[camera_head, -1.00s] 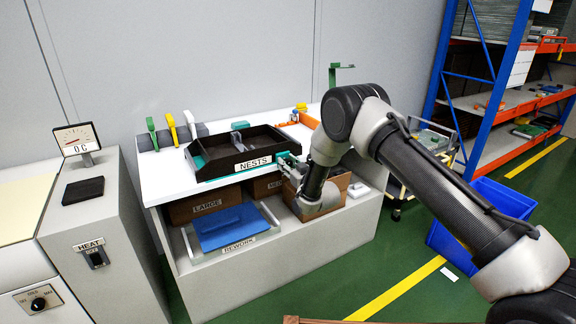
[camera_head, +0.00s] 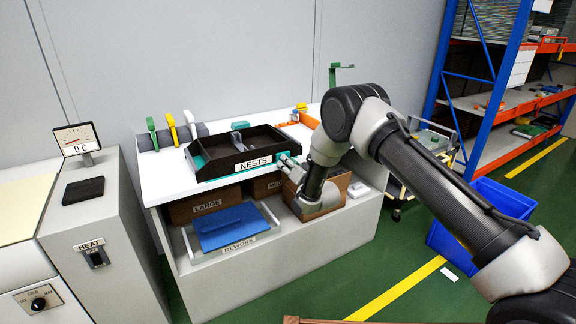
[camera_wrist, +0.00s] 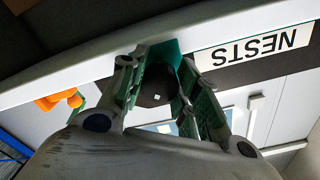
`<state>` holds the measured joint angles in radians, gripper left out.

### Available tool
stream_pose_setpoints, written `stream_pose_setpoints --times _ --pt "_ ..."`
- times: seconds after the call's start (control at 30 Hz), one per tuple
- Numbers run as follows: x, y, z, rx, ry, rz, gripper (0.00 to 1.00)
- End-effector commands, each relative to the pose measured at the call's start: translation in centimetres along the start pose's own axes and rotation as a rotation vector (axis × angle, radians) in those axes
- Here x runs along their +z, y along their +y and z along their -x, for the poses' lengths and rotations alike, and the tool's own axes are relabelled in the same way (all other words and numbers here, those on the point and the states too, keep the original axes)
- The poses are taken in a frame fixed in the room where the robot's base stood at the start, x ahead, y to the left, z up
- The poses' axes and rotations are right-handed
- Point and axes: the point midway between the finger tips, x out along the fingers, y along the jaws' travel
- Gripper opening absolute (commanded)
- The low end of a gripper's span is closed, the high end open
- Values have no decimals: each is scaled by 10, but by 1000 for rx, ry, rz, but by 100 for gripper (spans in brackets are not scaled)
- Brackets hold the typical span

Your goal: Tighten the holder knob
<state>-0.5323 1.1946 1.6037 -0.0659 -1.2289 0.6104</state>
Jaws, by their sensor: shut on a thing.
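The holder knob (camera_wrist: 155,88) shows in the wrist view as a dark round knob with a small pale mark. It sits at a teal holder (camera_wrist: 163,50) by the edge of the dark NESTS tray. My gripper (camera_wrist: 160,82) has its green-padded fingers on both sides of the knob and is shut on it. In the head view, my gripper (camera_head: 288,164) is at the right front corner of the NESTS tray (camera_head: 240,163). The knob itself is hidden by the fingers there.
The white bench (camera_head: 165,183) carries the tray and, at its back left, green and yellow handled tools (camera_head: 172,130). Below are a cardboard box (camera_head: 335,190) under my wrist and a blue REWORK tray (camera_head: 228,225). A blue bin (camera_head: 500,195) stands right.

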Motion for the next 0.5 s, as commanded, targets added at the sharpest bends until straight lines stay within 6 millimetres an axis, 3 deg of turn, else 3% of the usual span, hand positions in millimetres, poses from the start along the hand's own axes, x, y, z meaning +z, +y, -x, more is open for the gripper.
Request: stream_pose_setpoints --times 0.5 --pt "1 0 1 2 -1 -489 8"
